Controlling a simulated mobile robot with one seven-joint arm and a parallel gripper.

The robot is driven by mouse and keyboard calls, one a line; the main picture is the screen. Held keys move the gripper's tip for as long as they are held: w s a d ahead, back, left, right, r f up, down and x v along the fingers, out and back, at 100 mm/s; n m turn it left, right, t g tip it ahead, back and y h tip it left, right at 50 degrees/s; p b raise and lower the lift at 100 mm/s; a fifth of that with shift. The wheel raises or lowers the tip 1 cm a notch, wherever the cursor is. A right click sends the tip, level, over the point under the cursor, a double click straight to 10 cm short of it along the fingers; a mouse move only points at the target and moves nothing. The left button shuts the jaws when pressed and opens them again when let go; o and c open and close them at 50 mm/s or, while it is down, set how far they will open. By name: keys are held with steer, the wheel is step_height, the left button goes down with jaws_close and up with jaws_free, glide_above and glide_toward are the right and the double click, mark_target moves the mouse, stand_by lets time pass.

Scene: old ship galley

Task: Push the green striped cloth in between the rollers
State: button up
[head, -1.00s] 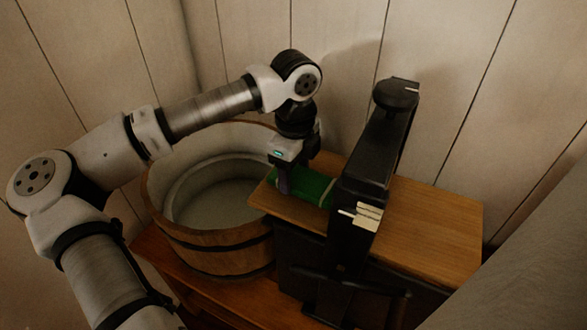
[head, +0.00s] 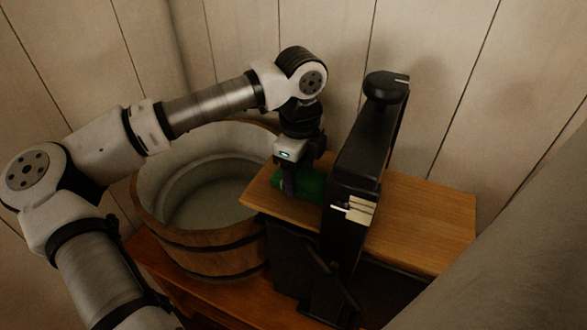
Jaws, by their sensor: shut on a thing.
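The green striped cloth (head: 312,184) lies on the wooden board on the left side of the black wringer (head: 355,170). Its right end meets the wringer frame. My gripper (head: 289,187) points down at the cloth's left part and is shut on it. The fingers hide part of the cloth. The rollers are hidden inside the wringer frame, so I cannot tell whether the cloth's end is between them. The crank (head: 330,272) hangs low at the front of the wringer.
A round wooden tub (head: 215,262) with a pale inside stands left of the wringer, under my arm. The wooden board (head: 420,220) is bare to the right of the wringer. A plank wall (head: 440,60) closes the back, and a grey surface (head: 530,260) fills the lower right.

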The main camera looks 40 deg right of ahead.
steer(key=shift+s+d, duration=0.15)
steer(key=shift+s, duration=0.1)
steer(key=o, duration=1.2)
steer(key=shift+o, duration=0.2)
steer(key=shift+w+r, duration=0.1)
